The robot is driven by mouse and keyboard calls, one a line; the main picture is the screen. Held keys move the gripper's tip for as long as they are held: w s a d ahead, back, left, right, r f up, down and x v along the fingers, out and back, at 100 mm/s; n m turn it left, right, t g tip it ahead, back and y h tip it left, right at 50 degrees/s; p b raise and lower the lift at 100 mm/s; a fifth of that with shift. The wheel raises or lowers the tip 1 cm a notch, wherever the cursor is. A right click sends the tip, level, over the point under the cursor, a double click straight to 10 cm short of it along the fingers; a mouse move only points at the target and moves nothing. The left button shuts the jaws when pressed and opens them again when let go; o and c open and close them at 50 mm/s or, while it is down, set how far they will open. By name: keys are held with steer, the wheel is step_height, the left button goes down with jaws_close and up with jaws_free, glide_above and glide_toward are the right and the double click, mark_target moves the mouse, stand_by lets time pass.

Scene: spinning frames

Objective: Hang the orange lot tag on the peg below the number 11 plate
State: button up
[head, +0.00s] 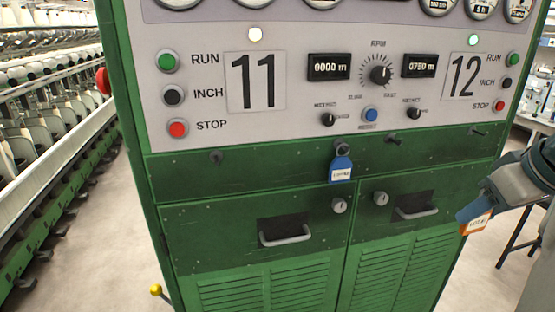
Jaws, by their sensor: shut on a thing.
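The orange lot tag (477,225) hangs at the tip of my gripper (472,210) at the right, beside the green cabinet's right edge. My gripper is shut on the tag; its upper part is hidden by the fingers. The number 11 plate (255,81) is on the grey panel at the upper left. A small dark peg (216,156) sticks out of the green strip below that plate, slightly left of its middle, and is bare. My gripper is far to the right of this peg and lower in the picture.
A blue tag (341,170) hangs on a middle peg. Two more bare pegs (393,139) (477,131) are to its right, the last below the number 12 plate (465,77). Door handles (286,238) and knobs protrude below. A spinning frame (45,130) stands left.

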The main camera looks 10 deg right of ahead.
steer(key=w+a+n+y, duration=0.1)
steer(key=w+a+n, duration=0.2)
steer(key=w+a, duration=1.25)
steer(key=a+f+n+y, duration=0.1)
steer(key=a+n+y, duration=0.15)
steer(key=a, duration=2.05)
steer(key=shift+g+h, duration=0.35)
steer(key=shift+g, duration=0.05)
steer(key=shift+w+f+p, duration=0.2)
steer(key=shift+w+p, duration=0.3)
steer(key=shift+w, duration=1.5)
steer(key=shift+w+f+p, duration=0.2)
steer(key=shift+w+p, duration=0.25)
steer(key=shift+w, duration=1.55)
steer(key=shift+w+f, duration=0.25)
steer(key=shift+f, duration=0.05)
steer(key=shift+b, duration=0.3)
steer(key=shift+d+f, duration=0.1)
steer(key=shift+f, duration=0.3)
steer(key=shift+c, duration=0.2)
